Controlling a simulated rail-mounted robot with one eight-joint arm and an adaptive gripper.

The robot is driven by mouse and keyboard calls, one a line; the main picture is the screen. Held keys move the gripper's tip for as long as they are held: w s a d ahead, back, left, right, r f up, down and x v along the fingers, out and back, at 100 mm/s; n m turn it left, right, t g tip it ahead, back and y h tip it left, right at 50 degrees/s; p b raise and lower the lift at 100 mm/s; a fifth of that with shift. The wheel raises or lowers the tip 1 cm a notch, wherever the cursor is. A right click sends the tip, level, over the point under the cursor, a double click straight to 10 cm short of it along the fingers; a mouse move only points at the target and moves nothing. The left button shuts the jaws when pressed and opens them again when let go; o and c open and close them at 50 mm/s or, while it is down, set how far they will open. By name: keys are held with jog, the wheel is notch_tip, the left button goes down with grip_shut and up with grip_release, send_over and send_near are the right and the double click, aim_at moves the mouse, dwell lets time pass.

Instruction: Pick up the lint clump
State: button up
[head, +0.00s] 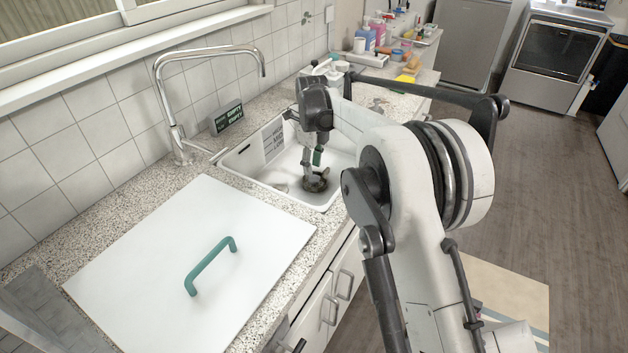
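My gripper (312,165) points down into the white sink (240,170). Its fingers are small in the head view, and their gap is unclear. Just below the fingertips, a dark brown, roughly ring-shaped patch (317,185) lies on the sink floor. It may be the lint clump or the drain with lint on it; I cannot tell which. Whether the fingers touch it is also unclear. A small pale thing (281,187) lies on the sink floor to the left. My arm hides the sink's right part.
A white board (150,260) with a green handle (211,265) covers the front counter. Bottles (365,38) and small items crowd the far counter.

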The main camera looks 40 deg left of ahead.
aim_at(314, 176)
jog(key=f, duration=0.5)
jog(key=shift+w+d, duration=0.1)
jog(key=shift+d, duration=0.1)
jog(key=shift+c, duration=0.5)
jog(key=c, duration=0.3)
